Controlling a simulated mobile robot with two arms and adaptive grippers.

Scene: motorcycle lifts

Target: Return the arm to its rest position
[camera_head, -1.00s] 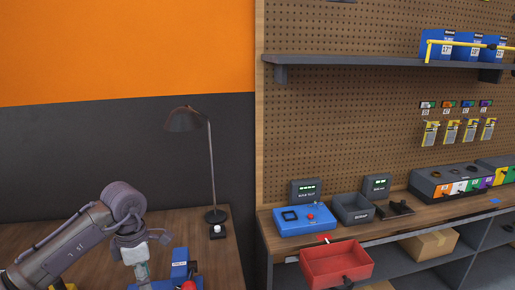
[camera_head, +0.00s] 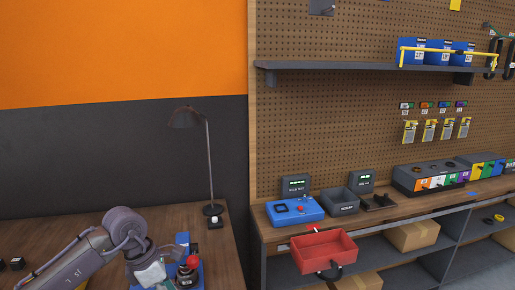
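My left arm (camera_head: 125,228) comes in from the lower left over the wooden bench. Its purple-grey wrist bends down toward the bottom edge. My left gripper (camera_head: 152,272) is small and partly hidden at its end, beside a blue device (camera_head: 183,240) with a red button (camera_head: 193,262). I cannot make out its fingertips or whether it touches the device. My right arm and gripper are not in view.
A dark desk lamp (camera_head: 185,118) stands on the left bench (camera_head: 225,245). A shelf runs above.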

